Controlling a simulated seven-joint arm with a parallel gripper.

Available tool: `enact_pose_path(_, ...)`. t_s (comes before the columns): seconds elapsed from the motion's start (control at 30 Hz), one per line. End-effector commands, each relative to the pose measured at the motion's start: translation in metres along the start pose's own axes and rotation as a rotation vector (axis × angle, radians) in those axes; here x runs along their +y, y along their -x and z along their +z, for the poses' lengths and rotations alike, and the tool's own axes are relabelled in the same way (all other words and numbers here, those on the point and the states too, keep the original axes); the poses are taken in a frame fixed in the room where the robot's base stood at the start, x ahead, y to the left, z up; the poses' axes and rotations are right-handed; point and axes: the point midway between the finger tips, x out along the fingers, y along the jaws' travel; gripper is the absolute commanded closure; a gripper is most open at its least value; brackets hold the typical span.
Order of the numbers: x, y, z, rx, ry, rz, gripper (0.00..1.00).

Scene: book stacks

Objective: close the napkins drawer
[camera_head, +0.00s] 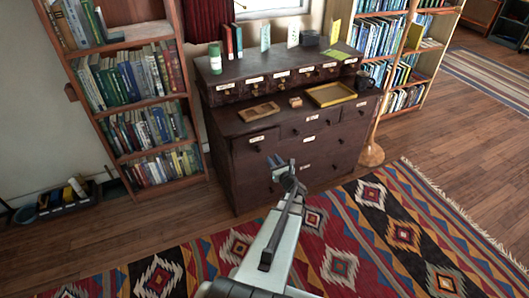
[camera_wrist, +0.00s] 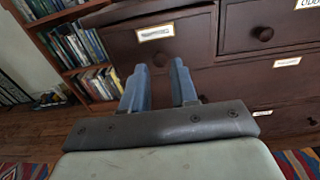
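A dark brown wooden cabinet (camera_head: 240,185) with labelled drawers stands in front of me. Its upper left drawer (camera_head: 257,142) has a white label, too small to read; in the wrist view the same front seems to be the drawer (camera_wrist: 160,48) just beyond my fingers, looking slightly proud of its neighbour. I cannot tell which drawer is the napkins drawer. My gripper (camera_head: 284,170) is in front of the cabinet's left part. In the wrist view its two blue fingers (camera_wrist: 159,85) stand apart with nothing between them. Whether they touch the drawer front is unclear.
Bookshelves (camera_head: 150,130) stand at the left and right. A patterned rug (camera_head: 400,230) covers the floor in front.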

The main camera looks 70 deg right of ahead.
Motion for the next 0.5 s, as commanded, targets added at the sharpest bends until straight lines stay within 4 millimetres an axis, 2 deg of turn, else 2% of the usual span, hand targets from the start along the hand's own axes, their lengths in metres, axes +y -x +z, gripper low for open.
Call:
enact_pose_path(0.03, 0.005, 0.000, -0.011, 0.010, -0.010, 0.005, 0.67)
enact_pose_path(0.17, 0.014, 0.000, -0.033, 0.022, -0.040, 0.008, 0.54)
enact_pose_path(0.3, 0.019, 0.001, -0.051, 0.022, -0.159, 0.003, 0.42)
enact_pose_path(0.5, 0.017, 0.001, -0.056, 0.005, -0.373, -0.009, 0.42)
